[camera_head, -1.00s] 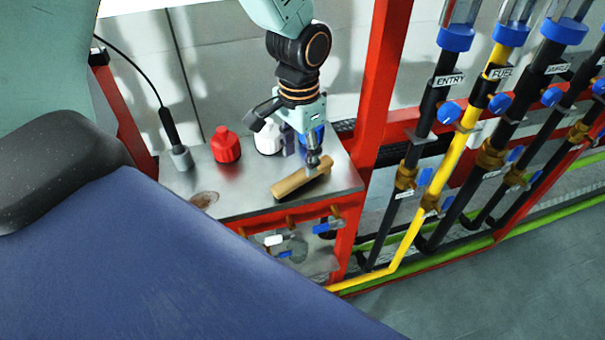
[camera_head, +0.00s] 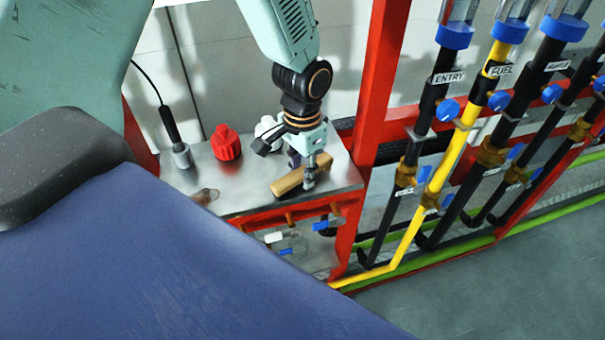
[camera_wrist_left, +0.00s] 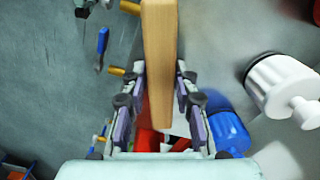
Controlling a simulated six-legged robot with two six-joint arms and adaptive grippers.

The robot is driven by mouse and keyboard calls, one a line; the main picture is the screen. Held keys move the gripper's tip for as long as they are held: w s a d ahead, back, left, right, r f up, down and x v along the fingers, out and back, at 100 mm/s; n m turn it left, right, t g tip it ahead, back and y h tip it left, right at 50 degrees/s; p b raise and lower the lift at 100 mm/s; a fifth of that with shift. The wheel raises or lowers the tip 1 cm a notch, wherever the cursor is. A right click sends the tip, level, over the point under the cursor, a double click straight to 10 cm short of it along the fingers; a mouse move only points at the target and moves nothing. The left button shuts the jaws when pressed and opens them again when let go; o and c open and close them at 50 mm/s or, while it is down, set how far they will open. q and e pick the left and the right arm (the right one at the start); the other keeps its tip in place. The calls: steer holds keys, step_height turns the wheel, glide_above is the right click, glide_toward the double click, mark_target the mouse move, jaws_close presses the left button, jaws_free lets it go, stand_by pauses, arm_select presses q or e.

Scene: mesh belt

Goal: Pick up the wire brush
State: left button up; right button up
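The wire brush (camera_head: 288,183), seen as a long pale wooden block, lies on the metal bench top near its front right. Its bristles do not show. My left gripper (camera_head: 311,172) is down at the right part of the block. In the left wrist view the wooden block (camera_wrist_left: 160,55) runs between the two fingertips of the left gripper (camera_wrist_left: 161,76), one on each side. The fingertips look very close to the wood, but I cannot tell whether they press on it. My right gripper is not in view.
A red bottle (camera_head: 226,143) and a white bottle (camera_head: 268,127) stand behind the brush. A grey-based tool with a cable (camera_head: 181,155) stands at the left of the metal bench (camera_head: 238,191). A red post (camera_head: 382,90) and labelled pipes stand at the right.

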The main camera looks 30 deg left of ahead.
mark_target(302, 171)
arm_select(q)
steer(key=shift+s+a, duration=0.15)
jaws_close()
steer(key=shift+r, duration=0.1)
steer(key=shift+w+r, duration=0.15)
steer(key=shift+w, duration=0.05)
step_height(302, 171, up, 8)
steer(key=shift+s+r, duration=0.15)
steer(key=shift+r, duration=0.65)
